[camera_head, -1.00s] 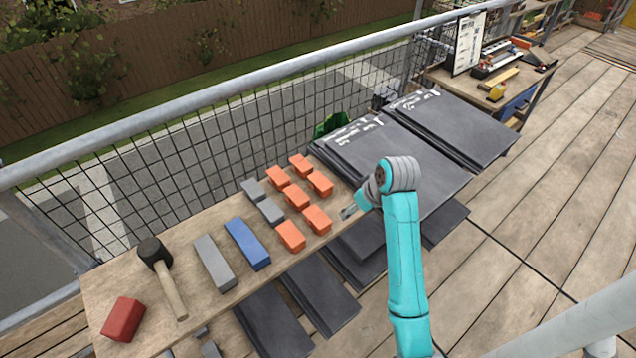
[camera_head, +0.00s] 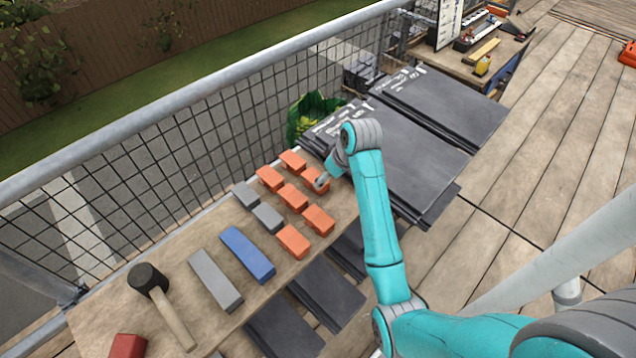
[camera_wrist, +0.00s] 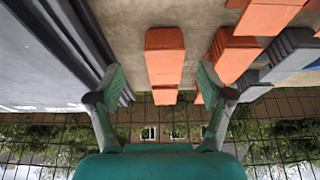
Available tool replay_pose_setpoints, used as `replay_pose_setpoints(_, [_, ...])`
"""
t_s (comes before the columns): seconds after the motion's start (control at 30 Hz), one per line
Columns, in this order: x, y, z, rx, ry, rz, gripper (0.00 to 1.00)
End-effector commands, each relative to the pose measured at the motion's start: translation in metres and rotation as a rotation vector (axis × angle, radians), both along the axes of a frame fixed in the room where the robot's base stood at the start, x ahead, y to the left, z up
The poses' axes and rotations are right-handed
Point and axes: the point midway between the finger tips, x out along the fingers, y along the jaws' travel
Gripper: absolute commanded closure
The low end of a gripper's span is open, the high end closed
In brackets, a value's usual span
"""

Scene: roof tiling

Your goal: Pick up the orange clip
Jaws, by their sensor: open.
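Several orange clips lie in rows on the wooden bench, among them a far right one (camera_head: 313,175), a far left one (camera_head: 292,160) and a near one (camera_head: 293,241). My gripper (camera_head: 322,183) is over the far right clip and partly hides it. In the wrist view my gripper (camera_wrist: 162,86) has its two green fingers spread wide. An orange clip (camera_wrist: 164,58) shows in the gap between them, and I see no finger touching it. More orange clips show to the right of the fingers. The exact height above the bench is hard to tell.
Two small grey blocks (camera_head: 267,217), a blue bar (camera_head: 248,254), a long grey bar (camera_head: 215,280) and a mallet (camera_head: 160,303) lie nearer on the bench (camera_head: 205,333). Stacked dark slates (camera_head: 415,155) stand close to my gripper. A mesh railing (camera_head: 185,165) runs behind.

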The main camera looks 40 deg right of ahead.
Motion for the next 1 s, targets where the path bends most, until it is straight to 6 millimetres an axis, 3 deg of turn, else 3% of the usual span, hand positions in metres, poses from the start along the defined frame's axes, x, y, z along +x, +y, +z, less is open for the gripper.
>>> replay_pose_setpoints(0.17, [0.004, 0.002, -0.010, 0.001, 0.001, 0.001, 0.21])
replay_pose_setpoints(0.5, [0.022, 0.007, -0.048, 0.001, 0.001, 0.000, 0.21])
replay_pose_setpoints(0.8, [0.024, 0.007, -0.052, 0.000, 0.000, 0.000, 0.21])
replay_pose_setpoints(0.87, [0.024, 0.007, -0.052, 0.000, 0.000, 0.000, 0.33])
replay_pose_setpoints(1.0, [0.024, 0.007, -0.052, 0.000, 0.000, 0.000, 0.68])
